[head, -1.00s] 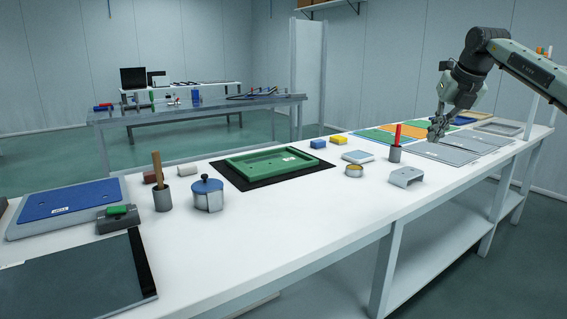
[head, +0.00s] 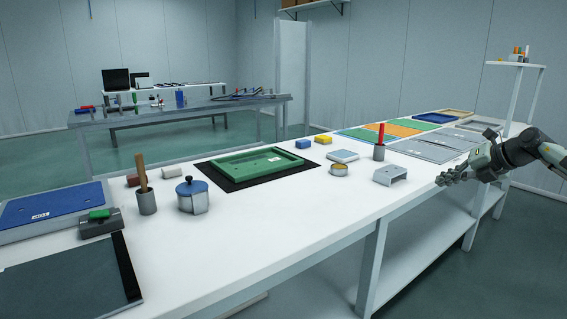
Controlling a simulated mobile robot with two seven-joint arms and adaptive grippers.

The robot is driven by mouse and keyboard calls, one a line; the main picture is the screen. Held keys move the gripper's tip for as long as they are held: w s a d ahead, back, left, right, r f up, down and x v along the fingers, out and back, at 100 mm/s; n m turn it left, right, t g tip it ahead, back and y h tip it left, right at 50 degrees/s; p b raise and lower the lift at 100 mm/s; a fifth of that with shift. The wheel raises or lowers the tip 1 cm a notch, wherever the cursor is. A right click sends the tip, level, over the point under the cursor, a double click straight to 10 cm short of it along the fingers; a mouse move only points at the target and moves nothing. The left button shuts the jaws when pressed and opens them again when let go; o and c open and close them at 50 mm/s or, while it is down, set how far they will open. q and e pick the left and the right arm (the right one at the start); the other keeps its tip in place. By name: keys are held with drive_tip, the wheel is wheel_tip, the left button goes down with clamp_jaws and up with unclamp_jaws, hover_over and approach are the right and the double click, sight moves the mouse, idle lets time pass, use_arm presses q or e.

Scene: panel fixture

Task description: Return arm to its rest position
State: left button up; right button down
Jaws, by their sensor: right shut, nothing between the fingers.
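My right gripper (head: 452,179) is in the head view at the right, with its arm coming in from the right edge. Its fingers are shut and hold nothing. They point left, close to the front edge of the long white table (head: 290,220), to the right of a grey bracket (head: 390,176). I cannot tell exactly how high the fingers are against the table top. My left gripper is not in view.
A green tray (head: 284,165) lies on a black mat. A blue-lidded pot (head: 192,196), a cup with a brown handle (head: 147,202) and a cup with a red stick (head: 379,153) stand on the table. Flat coloured panels (head: 405,130) lie at the far right. Floor before the table is clear.

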drive_tip(key=a+f+m+t+y, duration=0.1)
drive_tip(key=a+f+m+t, duration=0.3)
drive_tip(key=f, duration=0.6)
drive_tip(key=s+d+f+m+t+h, duration=0.2)
drive_tip(key=s+d+f+m+h, duration=0.5)
drive_tip(key=f+m, duration=0.25)
drive_tip(key=s+d+f+m+g+h, duration=0.2)
drive_tip(key=s+d+f+m+g, duration=0.25)
drive_tip(key=s, duration=0.65)
drive_tip(key=s+d+f+m+g+h, duration=0.25)
drive_tip(key=s+d+f, duration=0.45)
drive_tip(key=s, duration=0.4)
drive_tip(key=s+d+f+m+g+h, duration=0.2)
drive_tip(key=s+d+f+m+g, duration=0.15)
drive_tip(key=s+f, duration=0.65)
drive_tip(key=s+a+f+m+g+y, duration=0.1)
drive_tip(key=s+a+f+y, duration=0.1)
drive_tip(key=s+a+f, duration=0.45)
drive_tip(key=s+a+f+m+g+y, duration=0.15)
drive_tip(key=a+f, duration=0.25)
drive_tip(key=a, duration=0.5)
drive_tip(key=s+a+f+m+y, duration=0.1)
drive_tip(key=a+f, duration=0.2)
drive_tip(key=a, duration=0.8)
drive_tip(key=s+a+f+m+y, duration=0.1)
drive_tip(key=s+a+f+y, duration=0.1)
drive_tip(key=a, duration=0.8)
drive_tip(key=shift+a+f+y, duration=0.3)
drive_tip(key=shift+a+f, duration=0.05)
drive_tip(key=shift+f, duration=0.15)
